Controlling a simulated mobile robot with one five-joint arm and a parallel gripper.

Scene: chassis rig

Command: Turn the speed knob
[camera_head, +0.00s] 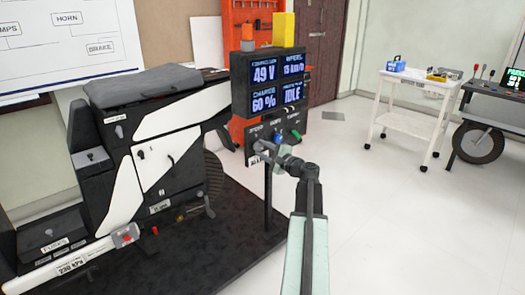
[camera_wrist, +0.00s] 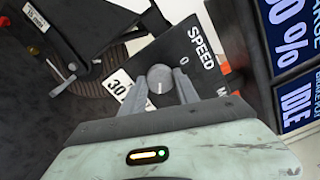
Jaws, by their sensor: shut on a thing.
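The speed knob (camera_wrist: 160,79) is a round grey knob with a pale pointer line, below the SPEED lettering on a dark panel (camera_wrist: 190,58) in the wrist view. My gripper (camera_wrist: 159,88) has one finger on each side of the knob and is shut on it. The pointer line is roughly upright in the wrist picture. In the head view, my gripper (camera_head: 262,148) is at the left of the lower control panel (camera_head: 287,124) under the display. I cannot clearly tell the knob from the fingers there.
A blue knob (camera_head: 277,138) and a green knob (camera_head: 296,134) sit to the right on the same panel. The display (camera_head: 278,57) reads 49 V, 60 % and IDLE. A motorcycle-like rig (camera_head: 150,150) stands left. A white cart (camera_head: 415,95) stands right, with open floor before it.

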